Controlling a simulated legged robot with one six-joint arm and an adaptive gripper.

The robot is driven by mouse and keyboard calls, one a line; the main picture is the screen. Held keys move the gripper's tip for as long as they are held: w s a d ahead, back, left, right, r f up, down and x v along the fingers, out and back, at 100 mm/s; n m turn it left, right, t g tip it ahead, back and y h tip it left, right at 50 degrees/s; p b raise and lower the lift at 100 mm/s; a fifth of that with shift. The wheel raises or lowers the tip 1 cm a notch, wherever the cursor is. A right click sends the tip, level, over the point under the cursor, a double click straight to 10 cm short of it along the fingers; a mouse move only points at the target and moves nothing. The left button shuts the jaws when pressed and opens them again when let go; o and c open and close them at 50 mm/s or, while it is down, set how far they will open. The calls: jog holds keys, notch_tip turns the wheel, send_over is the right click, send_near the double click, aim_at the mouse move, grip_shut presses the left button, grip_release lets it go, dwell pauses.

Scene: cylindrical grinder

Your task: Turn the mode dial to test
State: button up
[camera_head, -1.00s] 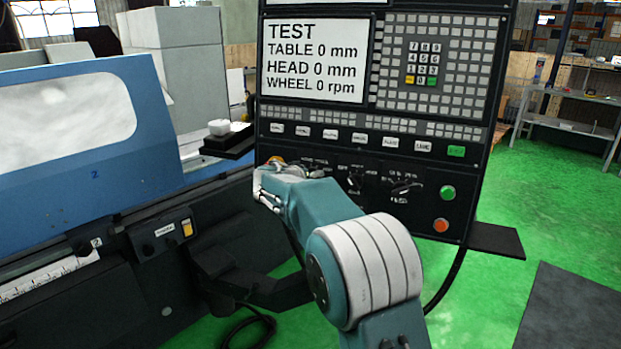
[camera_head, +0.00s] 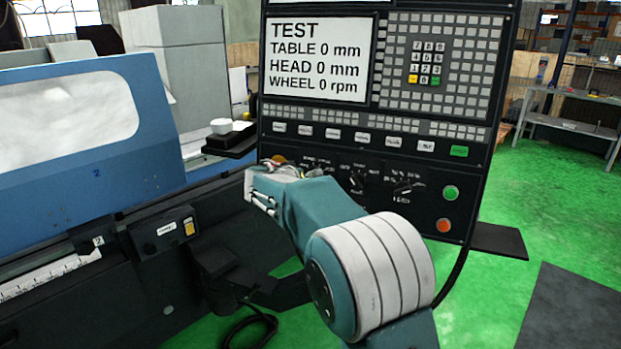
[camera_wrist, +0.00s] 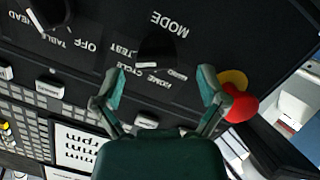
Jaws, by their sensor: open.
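The mode dial (camera_wrist: 155,50) is a black knob under the word MODE, with TEST, HOME and CYCLE printed around it in the upside-down wrist view. In the head view my gripper (camera_head: 262,190) is at the lower left of the control panel (camera_head: 467,120) and hides the mode dial. The screen (camera_head: 318,60) reads TEST, with table, head and wheel at 0.
A red emergency button (camera_wrist: 240,106) with a yellow base lies close to one finger. Another dial (camera_wrist: 45,15) sits farther along the panel. A green button (camera_head: 450,193) and an orange button (camera_head: 443,225) are at the panel's right. The blue machine cover (camera_head: 90,150) stands left.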

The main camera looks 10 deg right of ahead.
jog(key=v, duration=0.8)
jog(key=shift+s+a, duration=0.2)
jog(key=shift+a, duration=0.15)
